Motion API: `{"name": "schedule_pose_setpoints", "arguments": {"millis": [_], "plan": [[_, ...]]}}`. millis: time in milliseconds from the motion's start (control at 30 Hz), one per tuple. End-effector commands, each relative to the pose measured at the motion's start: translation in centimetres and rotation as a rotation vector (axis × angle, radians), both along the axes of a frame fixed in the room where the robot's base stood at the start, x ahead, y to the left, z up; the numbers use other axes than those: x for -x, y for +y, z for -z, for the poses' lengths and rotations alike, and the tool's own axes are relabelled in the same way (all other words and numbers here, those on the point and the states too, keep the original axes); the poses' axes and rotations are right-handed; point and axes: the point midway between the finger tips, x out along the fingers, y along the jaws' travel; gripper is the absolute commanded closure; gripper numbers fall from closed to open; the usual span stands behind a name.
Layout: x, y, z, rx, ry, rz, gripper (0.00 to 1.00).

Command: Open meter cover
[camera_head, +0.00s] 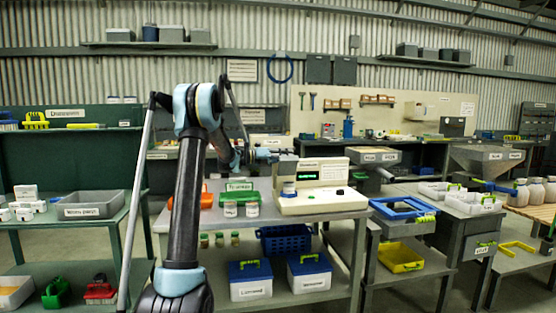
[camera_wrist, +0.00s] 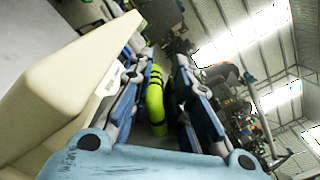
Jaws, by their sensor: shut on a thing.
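The meter (camera_head: 322,203) is a cream bench instrument with a display panel at its back and a green button, standing on a grey table. My gripper (camera_head: 286,158) is at the upper left of the meter, over its left end. In the wrist view, my gripper (camera_wrist: 158,85) has its blue fingers on both sides of a curved yellow-green handle (camera_wrist: 154,104) and is shut on it. A cream body (camera_wrist: 75,80) lies close to the left finger. The head view does not clearly show the handle or the cover's edges; my gripper hides part of them.
Green trays and white jars (camera_head: 231,208) stand left of the meter. A blue frame-like tray (camera_head: 404,208) is on the bench to the right. The air above the meter looks clear.

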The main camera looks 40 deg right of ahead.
Motion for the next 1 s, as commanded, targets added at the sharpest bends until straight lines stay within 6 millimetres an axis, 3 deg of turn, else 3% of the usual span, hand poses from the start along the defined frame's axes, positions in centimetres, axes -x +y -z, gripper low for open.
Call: {"name": "schedule_pose_setpoints", "arguments": {"millis": [733,767,800,1000], "plan": [[-1.3,-1.0,0.8,-0.002,-0.009,-0.004,1.0],[-1.4,-1.0,0.9,-0.002,-0.008,-0.004,0.75],[-1.4,-1.0,0.9,-0.002,-0.008,-0.004,0.69],[-1.2,-0.9,0.7,-0.003,-0.009,-0.005,0.69]]}}
